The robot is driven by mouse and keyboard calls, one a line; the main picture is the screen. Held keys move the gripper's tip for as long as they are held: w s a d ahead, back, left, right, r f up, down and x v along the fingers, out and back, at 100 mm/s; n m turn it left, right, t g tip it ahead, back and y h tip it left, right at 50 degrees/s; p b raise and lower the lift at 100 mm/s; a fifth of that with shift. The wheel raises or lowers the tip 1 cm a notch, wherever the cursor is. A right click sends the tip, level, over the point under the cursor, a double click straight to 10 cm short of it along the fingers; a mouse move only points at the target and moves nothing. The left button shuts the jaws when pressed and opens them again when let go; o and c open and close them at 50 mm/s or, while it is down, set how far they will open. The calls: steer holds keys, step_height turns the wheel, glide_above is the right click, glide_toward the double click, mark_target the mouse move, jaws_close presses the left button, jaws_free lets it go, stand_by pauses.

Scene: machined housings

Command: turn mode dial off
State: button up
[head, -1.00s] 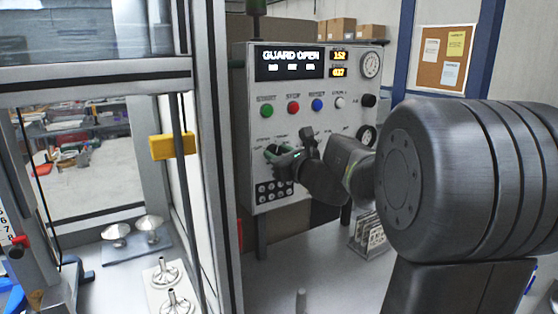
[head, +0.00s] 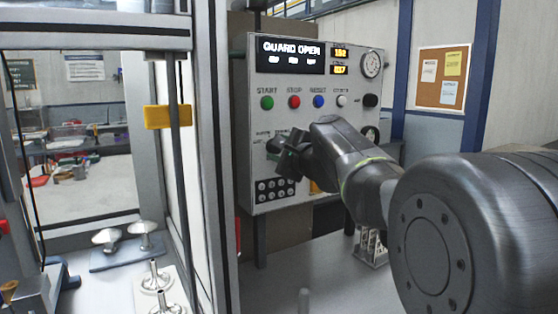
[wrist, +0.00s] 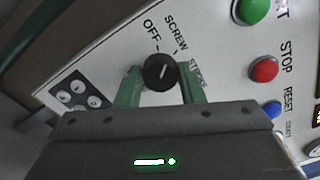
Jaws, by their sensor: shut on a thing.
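The mode dial (wrist: 160,72) is a round black knob with a small pale mark on the panel, in the wrist view. The labels OFF, SCREW and STROKE fan out around it, with OFF at upper left; I cannot tell for sure which label the mark points to. My gripper (wrist: 161,88) has its two green fingers on either side of the dial, shut on it. In the head view my gripper (head: 274,148) is at the lower left of the control panel (head: 345,145) and hides the dial.
Green START (head: 267,103), red STOP (head: 294,102) and blue RESET (head: 319,101) buttons sit just above my gripper. A black key block (head: 275,190) lies below. The display (head: 290,57) reads GUARD OPEN. A machine frame with a yellow handle (head: 167,117) stands left.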

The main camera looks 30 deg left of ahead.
steer(key=n+b, duration=0.4)
steer(key=n, duration=0.1)
steer(key=shift+f, duration=0.2)
steer(key=shift+r, duration=0.1)
stand_by(0.5)
steer(key=o, duration=1)
steer(key=b+v, duration=0.2)
steer(key=v, duration=1.2)
steer(key=shift+a, duration=0.1)
steer(key=shift+a, duration=0.1)
